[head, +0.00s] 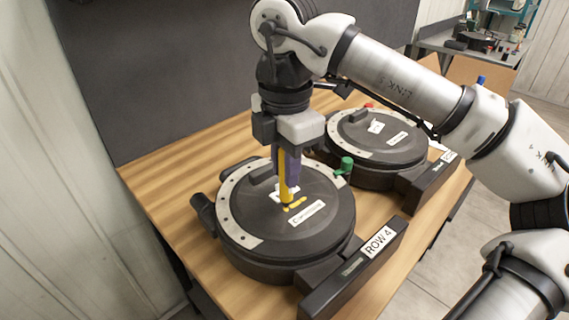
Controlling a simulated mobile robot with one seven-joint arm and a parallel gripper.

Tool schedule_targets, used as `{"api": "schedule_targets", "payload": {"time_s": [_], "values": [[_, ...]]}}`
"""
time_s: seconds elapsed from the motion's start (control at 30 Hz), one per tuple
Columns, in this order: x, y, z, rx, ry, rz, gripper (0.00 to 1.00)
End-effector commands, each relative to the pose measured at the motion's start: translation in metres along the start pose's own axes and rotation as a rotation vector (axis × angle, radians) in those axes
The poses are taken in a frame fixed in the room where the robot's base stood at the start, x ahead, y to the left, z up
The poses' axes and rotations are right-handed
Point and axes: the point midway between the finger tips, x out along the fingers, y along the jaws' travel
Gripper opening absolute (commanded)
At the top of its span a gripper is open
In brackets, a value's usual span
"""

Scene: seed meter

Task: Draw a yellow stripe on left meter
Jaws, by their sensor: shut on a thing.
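The left meter (255,246), a round black unit with a grey dotted ring and white labels, sits on the wooden table with a "ROW 4" plate (379,241) at its front right. My gripper (287,165) is above it, shut on an upright yellow marker (284,180). The marker's lower end is at the lid, and I cannot tell for certain whether it touches. A short yellow mark (297,203) shows on the lid just right of the tip. My gripper's fingers hide part of the marker and lid.
A second similar meter (378,172) stands behind to the right. A dark panel (200,70) rises behind the wooden table (165,190). Another bench with items (465,50) is far back right.

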Motion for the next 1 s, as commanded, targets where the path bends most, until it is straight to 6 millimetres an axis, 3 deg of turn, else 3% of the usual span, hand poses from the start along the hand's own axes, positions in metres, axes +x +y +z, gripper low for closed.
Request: {"api": "schedule_targets", "payload": {"time_s": [1.0], "values": [[0.0006,0.0012,0.0110,0.002,0.001,0.000,0.00]]}}
